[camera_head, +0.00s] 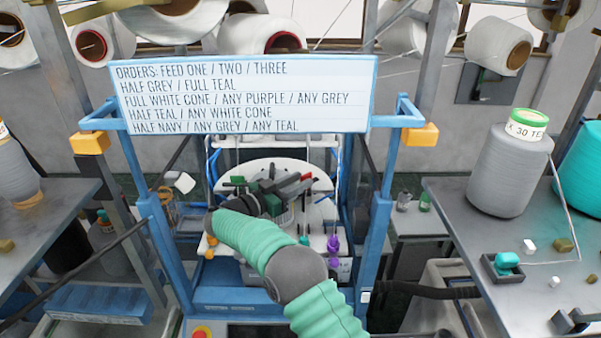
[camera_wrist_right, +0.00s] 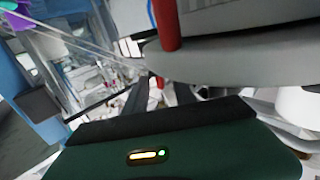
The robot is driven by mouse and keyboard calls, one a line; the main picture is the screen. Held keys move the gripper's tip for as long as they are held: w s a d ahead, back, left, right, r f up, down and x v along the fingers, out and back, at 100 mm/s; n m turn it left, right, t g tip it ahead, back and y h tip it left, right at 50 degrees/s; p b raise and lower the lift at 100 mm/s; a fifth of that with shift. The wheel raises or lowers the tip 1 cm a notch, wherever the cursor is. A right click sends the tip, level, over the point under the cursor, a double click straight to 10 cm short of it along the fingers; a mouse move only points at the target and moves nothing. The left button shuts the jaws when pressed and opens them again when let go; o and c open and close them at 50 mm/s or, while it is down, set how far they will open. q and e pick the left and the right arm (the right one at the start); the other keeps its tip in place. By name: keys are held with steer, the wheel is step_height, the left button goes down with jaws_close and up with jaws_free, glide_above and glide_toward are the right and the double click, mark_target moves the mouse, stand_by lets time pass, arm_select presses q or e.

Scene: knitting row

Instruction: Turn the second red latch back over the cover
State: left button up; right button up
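My right arm reaches into the blue-framed knitting machine, and my right gripper (camera_head: 298,186) is over its round white plate (camera_head: 259,168). A small red part (camera_head: 307,177), which looks like a latch, shows close by the fingertips. In the right wrist view, a red upright piece (camera_wrist_right: 166,26) stands against the rim of a grey round cover (camera_wrist_right: 235,61). The two dark fingers of my right gripper (camera_wrist_right: 160,93) show below that rim, apart, with a small red bit in the gap behind. I cannot tell whether they touch a latch. My left gripper is out of view.
A white order sign (camera_head: 245,95) hangs across the front of the blue frame (camera_head: 382,215). A table at right (camera_head: 455,215) holds a grey cone (camera_head: 508,170) and a small black tray (camera_head: 490,268). Purple parts (camera_head: 333,247) stand low in the machine.

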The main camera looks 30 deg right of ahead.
steer(key=shift+w+d+f, duration=0.1)
steer(key=shift+w+d, duration=0.15)
steer(key=shift+d, duration=0.35)
steer(key=shift+s+a, duration=0.1)
steer(key=shift+a, duration=0.15)
steer(key=shift+c, duration=0.9)
steer(key=shift+s+a, duration=0.1)
steer(key=shift+a, duration=0.05)
jaws_close()
steer(key=shift+r+m+g, duration=0.25)
steer(key=shift+m+g, duration=0.15)
steer(key=shift+g, duration=0.5)
